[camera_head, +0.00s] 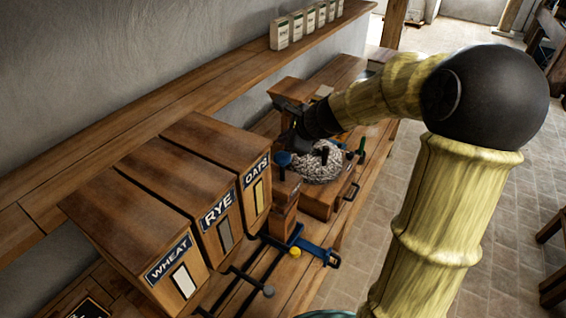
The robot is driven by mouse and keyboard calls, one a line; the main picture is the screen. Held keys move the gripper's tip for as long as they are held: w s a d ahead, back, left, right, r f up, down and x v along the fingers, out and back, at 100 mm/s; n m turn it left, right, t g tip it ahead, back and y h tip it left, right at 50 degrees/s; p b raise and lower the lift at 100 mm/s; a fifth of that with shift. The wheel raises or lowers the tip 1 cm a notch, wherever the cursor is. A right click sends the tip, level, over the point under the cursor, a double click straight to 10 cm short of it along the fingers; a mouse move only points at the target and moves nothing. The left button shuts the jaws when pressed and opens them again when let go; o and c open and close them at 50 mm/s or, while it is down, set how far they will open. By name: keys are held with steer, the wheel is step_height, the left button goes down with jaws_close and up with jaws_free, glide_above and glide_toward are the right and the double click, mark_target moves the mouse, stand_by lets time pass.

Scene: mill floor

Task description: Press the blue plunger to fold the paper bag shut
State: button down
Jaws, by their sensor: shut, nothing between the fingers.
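A blue round knob (284,159), which looks like the plunger, stands on top of a small wooden post past the grain bins. My gripper (294,143) is dark and small in the view, pointing down just above and beside this knob. Its fingers are shut with nothing seen between them. I cannot tell whether the fingertips touch the knob. I cannot make out the paper bag from here; the arm and the wooden parts block some of the area.
Wooden bins labelled WHEAT (168,258), RYE (217,209) and OATS (256,174) stand at left. A blue slide (313,251) with a yellow knob lies in front. Several cartons (281,34) line the shelf. Open floor is at right.

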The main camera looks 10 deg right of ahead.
mark_target(286, 158)
steer(key=shift+f+b, duration=0.85)
steer(key=shift+f, duration=0.35)
steer(key=shift+f, duration=0.1)
stand_by(1.0)
steer(key=shift+f+b, duration=0.3)
steer(key=shift+b, duration=0.15)
steer(key=shift+f+b, duration=2)
stand_by(2.8)
